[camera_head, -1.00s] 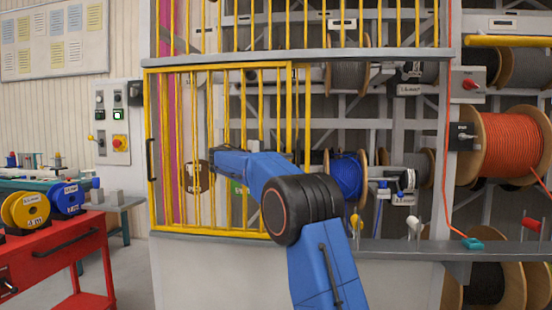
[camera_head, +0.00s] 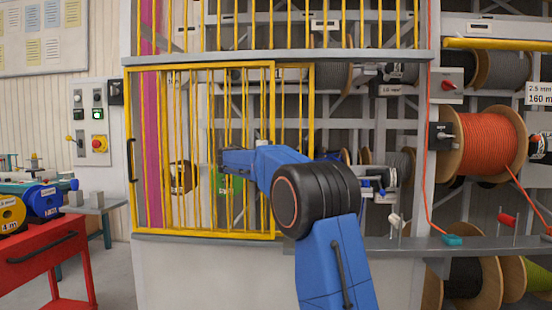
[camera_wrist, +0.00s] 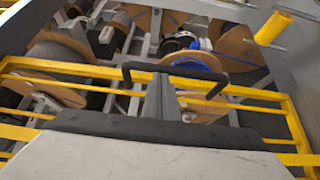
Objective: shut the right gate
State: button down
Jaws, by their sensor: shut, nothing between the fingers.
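The right gate (camera_head: 312,115) is a yellow barred sliding panel. It stands mostly behind the left gate (camera_head: 272,110), and its right edge shows just past that gate's edge. An open gap lies between it and the grey post at right. In the wrist view, a black bar handle (camera_wrist: 200,73) crosses over a yellow-framed gate. My gripper (camera_wrist: 160,85) is shut and empty, its fingertips at this handle; I cannot tell whether they touch it. In the head view my gripper (camera_head: 226,160) is in front of the bars, and its fingertips are hard to make out.
The left gate's black handle (camera_head: 132,160) is at its far left edge. Cable reels, including an orange one (camera_head: 487,143), sit on the rack behind and to the right. A red cart (camera_head: 45,262) stands at left. A grey ledge (camera_head: 470,243) runs below the opening.

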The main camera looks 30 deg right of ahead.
jog(key=s+d, duration=0.8)
jog(key=d, duration=0.5)
jog(key=s+d, duration=0.9)
jog(key=d, duration=0.4)
jog(key=s+d, duration=0.9)
jog(key=d, duration=0.4)
jog(key=shift+s, duration=0.15)
jog(key=shift+r, duration=0.1)
jog(key=w+a, duration=0.3)
jog(key=a, duration=1)
jog(key=shift+w+a, duration=0.1)
